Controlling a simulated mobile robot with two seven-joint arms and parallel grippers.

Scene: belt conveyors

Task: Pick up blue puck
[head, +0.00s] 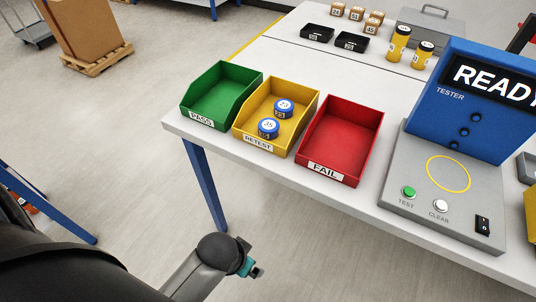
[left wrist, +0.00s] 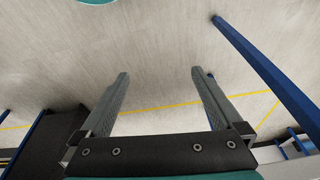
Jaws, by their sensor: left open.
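Two blue pucks with white numbered tops lie in the yellow RETEST bin (head: 304,127) on the white table. The farther blue puck (head: 284,108) seems to read 23, and the nearer blue puck (head: 268,128) seems to read 35. My left gripper (head: 255,271) is low in front of the table's front edge, well apart from the bin, and its fingers barely show there. In the left wrist view my left gripper (left wrist: 160,73) is open, with only floor visible between the fingers. No puck shows in that view. My right gripper is not in view.
The green PASS bin (head: 194,107) and red FAIL bin (head: 364,165) flank the yellow one. The tester (head: 393,193), reading READY, stands to the right. Black trays (head: 317,34), yellow cylinders and small brown blocks are at the back. A blue table leg (head: 204,185) stands near my arm.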

